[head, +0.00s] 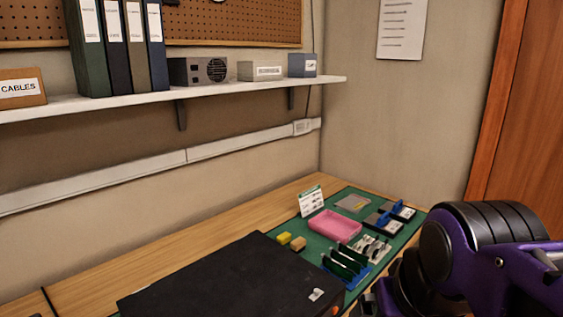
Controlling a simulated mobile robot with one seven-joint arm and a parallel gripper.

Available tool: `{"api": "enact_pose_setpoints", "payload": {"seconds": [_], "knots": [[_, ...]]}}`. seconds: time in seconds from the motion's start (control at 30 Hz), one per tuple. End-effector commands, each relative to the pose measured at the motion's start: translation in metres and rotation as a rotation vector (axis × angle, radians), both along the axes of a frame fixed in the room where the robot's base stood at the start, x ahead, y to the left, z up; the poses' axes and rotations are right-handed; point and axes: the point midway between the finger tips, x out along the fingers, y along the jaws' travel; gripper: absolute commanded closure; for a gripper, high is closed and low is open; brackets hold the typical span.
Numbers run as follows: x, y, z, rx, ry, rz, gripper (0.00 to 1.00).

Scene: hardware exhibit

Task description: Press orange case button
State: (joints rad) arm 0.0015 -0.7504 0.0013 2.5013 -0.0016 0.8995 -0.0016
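A black computer case (225,277) lies flat on the bench at the bottom of the head view, its near part cut off by the lower edge. A small orange spot, which looks like the orange case button (335,311), shows at the case's right front edge, close to the bottom of the picture. A small white label lies on the case top just above it. My purple and black arm fills the lower right, to the right of the case. My gripper is not in view.
A green mat (357,199) holds a pink tray (335,226), yellow and tan blocks, a stand of green boards (345,264) and several small parts beside the case. A sign card (311,201) stands behind. A wall shelf (180,97) carries binders and boxes.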

Motion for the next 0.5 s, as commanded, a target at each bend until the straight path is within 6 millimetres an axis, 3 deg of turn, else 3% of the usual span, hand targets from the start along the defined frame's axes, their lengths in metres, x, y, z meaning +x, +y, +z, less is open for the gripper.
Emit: {"api": "enact_pose_setpoints", "payload": {"seconds": [0.07,0.5], "knots": [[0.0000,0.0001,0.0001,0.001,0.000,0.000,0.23],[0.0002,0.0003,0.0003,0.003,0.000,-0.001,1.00]]}}
